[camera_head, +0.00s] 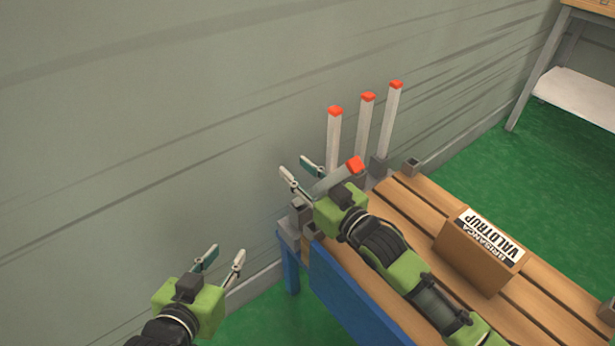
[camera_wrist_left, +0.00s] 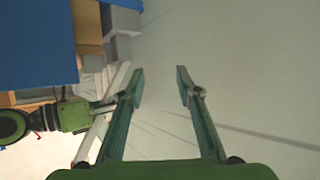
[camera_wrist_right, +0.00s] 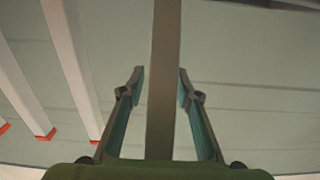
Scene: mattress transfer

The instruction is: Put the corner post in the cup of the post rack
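Three white posts with red tips stand upright behind the bench; one is the middle post (camera_head: 365,128). A corner post (camera_head: 334,180) with a red end is tilted beside my right gripper (camera_head: 293,165), its lower end hidden there. In the right wrist view the post (camera_wrist_right: 163,70) runs between the fingers of my right gripper (camera_wrist_right: 161,72), with a narrow gap on the left side. These fingers look as wide apart as those of my left gripper (camera_wrist_left: 160,70), which is open and empty at the lower left of the head view (camera_head: 224,254). Grey cups (camera_head: 297,212) sit at the bench's near corner.
A slatted wooden bench (camera_head: 410,215) with a blue side panel (camera_head: 345,290) carries a labelled brown box (camera_head: 480,250). Another grey block (camera_head: 411,167) sits at its far corner. A grey wall (camera_head: 150,110) stands close behind. Green floor (camera_head: 550,180) is clear at the right.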

